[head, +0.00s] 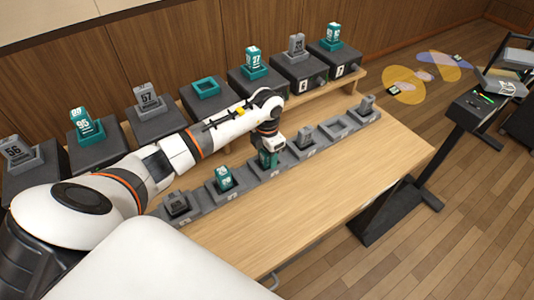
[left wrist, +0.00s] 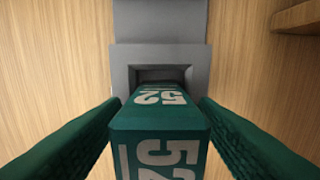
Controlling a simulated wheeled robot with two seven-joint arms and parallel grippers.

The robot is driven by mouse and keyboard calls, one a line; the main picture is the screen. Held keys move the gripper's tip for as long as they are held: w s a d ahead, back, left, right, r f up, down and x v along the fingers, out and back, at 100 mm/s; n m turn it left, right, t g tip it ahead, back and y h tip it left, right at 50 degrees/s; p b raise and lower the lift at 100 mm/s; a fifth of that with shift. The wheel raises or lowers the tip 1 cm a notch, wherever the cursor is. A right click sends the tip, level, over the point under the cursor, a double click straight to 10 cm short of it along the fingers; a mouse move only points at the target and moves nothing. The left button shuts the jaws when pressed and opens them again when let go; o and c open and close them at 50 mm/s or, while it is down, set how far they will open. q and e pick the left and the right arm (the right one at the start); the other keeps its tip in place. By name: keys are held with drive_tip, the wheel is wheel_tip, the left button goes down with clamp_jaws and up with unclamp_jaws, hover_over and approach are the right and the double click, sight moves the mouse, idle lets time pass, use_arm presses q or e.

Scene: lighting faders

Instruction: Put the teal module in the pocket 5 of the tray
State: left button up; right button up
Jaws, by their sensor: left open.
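A teal module (left wrist: 160,125) marked 52 stands between the fingers of my left gripper in the left wrist view. Its far end is at the dark recess of a grey tray pocket (left wrist: 121,75); how deep it sits is hidden. In the head view my left gripper (head: 268,157) is low over the middle of the grey tray (head: 201,197), with the teal module mostly hidden at its jaws. The gripper is open, with a green finger on each side of the module. The pocket numbers are too small to read surely. My right gripper is not in view.
The tray also holds another teal module (head: 224,178) and grey modules (head: 305,137), (head: 366,104), (head: 177,203). Behind it runs a row of dark stands with modules (head: 252,62), (head: 150,97). The front table top (head: 330,195) is clear.

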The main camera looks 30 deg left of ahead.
use_arm(q)
wheel_tip(320, 180, up, 12)
drive_tip(key=shift+b, duration=0.95)
